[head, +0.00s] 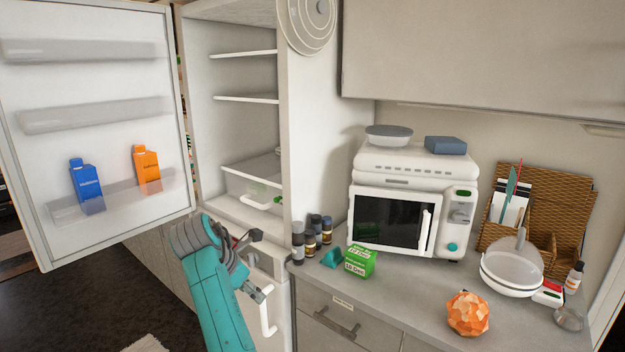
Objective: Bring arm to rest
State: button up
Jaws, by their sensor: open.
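My teal and grey arm rises from the bottom of the head view, in front of the open fridge. It bends at a grey joint, and my gripper (256,266) is by the white front just below the fridge opening. Its fingers are small and partly hidden by my arm, but it is open and I see nothing held in it. I cannot tell whether it touches the white front behind it.
The fridge door (110,120) stands wide open at left, holding a blue carton (86,182) and an orange carton (147,168). The counter at right holds several dark jars (311,238), a green box (359,262), a white microwave (410,205) and an orange faceted object (468,313).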

jog(key=s+d+f+m+t, duration=0.1)
jog(key=d+f, duration=0.3)
jog(key=f, duration=0.4)
jog(key=s+d+f+m+y, duration=0.1)
jog(key=d+f+m, duration=0.15)
jog(key=f, duration=0.45)
jog(key=s+d+f+m+t, duration=0.15)
jog(key=d+f, duration=0.25)
jog(key=f, duration=0.4)
jog(key=s+d+f+m+t+y, duration=0.2)
jog(key=s+d+f+m, duration=0.4)
jog(key=s+d+f, duration=0.75)
jog(key=s+d+r+m+t+y, duration=0.1)
jog(key=s+d+m, duration=0.25)
jog(key=s, duration=0.85)
jog(key=s+d+r+m+t, duration=0.15)
jog(key=s+m, duration=0.25)
jog(key=s, duration=0.8)
jog(key=s+d+r+m+t, duration=0.3)
jog(key=s+r+m, duration=0.6)
jog(key=s+r, duration=0.8)
notch_tip(320, 180, up, 3)
jog(key=shift+d+f+h, duration=0.2)
jog(key=shift+d+h, duration=0.1)
jog(key=shift+d, duration=0.35)
